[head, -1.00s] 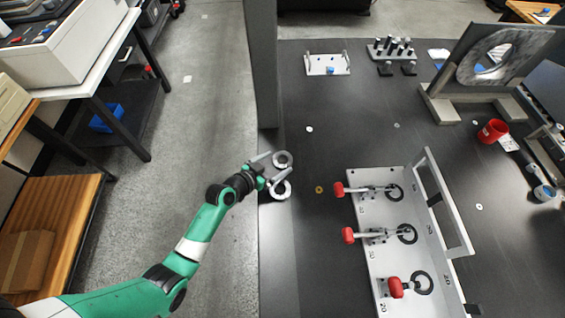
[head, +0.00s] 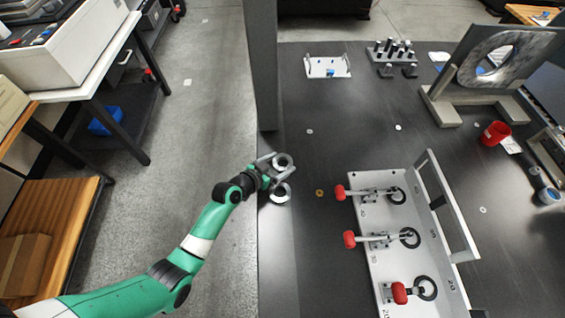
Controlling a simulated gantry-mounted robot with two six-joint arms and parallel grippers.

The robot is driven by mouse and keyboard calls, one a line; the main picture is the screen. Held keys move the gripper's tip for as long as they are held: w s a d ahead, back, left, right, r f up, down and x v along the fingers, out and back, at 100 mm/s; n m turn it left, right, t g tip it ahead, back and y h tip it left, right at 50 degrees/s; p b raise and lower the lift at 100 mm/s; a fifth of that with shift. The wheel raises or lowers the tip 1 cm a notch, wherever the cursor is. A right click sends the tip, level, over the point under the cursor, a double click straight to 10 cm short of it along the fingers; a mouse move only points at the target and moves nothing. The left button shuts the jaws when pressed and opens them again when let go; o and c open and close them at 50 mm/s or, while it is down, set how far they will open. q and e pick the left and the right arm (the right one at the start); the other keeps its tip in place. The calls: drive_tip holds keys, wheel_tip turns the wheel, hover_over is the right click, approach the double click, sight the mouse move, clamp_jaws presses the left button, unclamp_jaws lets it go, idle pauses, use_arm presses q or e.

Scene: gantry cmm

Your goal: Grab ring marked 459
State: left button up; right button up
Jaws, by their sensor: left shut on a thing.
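Two grey metal rings are near the left edge of the dark table. My left gripper (head: 279,169), at the end of the green arm, is shut on the upper ring (head: 283,159). The lower ring (head: 280,194) lies on the table just below the gripper, apart from the held one. Any number on either ring is too small to read. I cannot tell whether the held ring still touches the table. My right gripper is not in view.
A grey fixture plate (head: 379,253) with red-handled clamps stands to the right. A small brass ring (head: 320,193) lies between it and the gripper. A dark upright post (head: 262,70) rises behind the gripper. The table's middle is mostly clear.

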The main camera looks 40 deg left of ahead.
sight(280, 157)
use_arm(q)
drive_tip(key=shift+r+p, duration=0.45)
drive_tip(key=shift+r, duration=0.2)
wheel_tip(280, 157, up, 3)
drive_tip(key=shift+p, duration=1.1)
drive_tip(key=w+d+r+p, duration=0.1)
drive_tip(key=d+r+p, duration=0.5)
drive_tip(key=d, duration=0.8)
wheel_tip(280, 157, up, 3)
drive_tip(key=shift+w+f, duration=0.1)
drive_tip(key=shift+w, duration=0.25)
